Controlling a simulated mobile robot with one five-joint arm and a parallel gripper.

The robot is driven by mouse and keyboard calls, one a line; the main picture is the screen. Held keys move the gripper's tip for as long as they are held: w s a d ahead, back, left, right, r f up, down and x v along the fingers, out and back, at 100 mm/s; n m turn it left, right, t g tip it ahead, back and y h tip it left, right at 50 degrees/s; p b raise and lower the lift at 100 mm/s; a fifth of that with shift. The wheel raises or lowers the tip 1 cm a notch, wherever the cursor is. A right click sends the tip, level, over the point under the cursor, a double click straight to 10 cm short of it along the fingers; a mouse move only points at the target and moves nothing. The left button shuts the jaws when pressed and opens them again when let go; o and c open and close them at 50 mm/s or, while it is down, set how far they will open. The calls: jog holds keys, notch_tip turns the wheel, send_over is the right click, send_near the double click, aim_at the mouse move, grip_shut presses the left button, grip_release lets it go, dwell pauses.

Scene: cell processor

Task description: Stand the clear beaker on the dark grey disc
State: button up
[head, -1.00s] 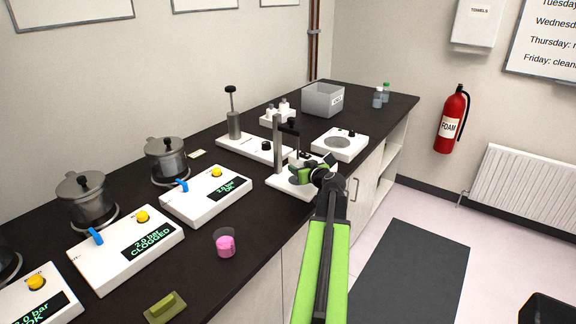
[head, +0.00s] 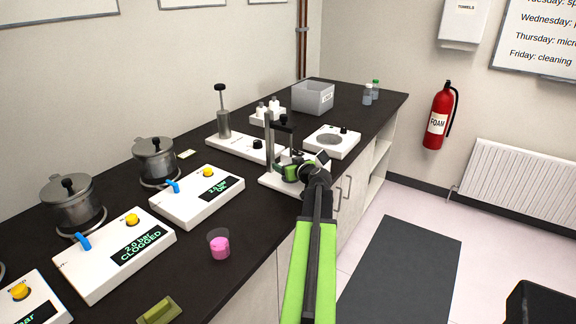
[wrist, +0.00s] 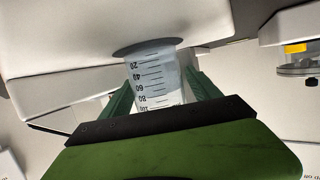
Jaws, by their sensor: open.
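The clear beaker (wrist: 154,80) with dark graduation marks is in the wrist view, its low-number end against the dark grey disc (wrist: 136,46). It looks upright on the disc, though the exact contact is hard to tell. My gripper (wrist: 160,90) has its green fingers spread on both sides of the beaker, apparently with gaps. In the head view my gripper (head: 288,170) is at the white stand with a post (head: 268,180); the beaker and disc are mostly hidden there by the gripper.
A cup of pink liquid (head: 219,246) stands on the black bench at the front. White control boxes (head: 122,250) and metal pots (head: 72,203) are at the left. A white plate device (head: 331,141) and grey bin (head: 313,97) are behind the stand.

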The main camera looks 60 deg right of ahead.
jog(key=shift+r, duration=0.15)
jog(key=p+v, duration=0.3)
jog(key=v, duration=0.9)
jog(key=shift+p, duration=0.4)
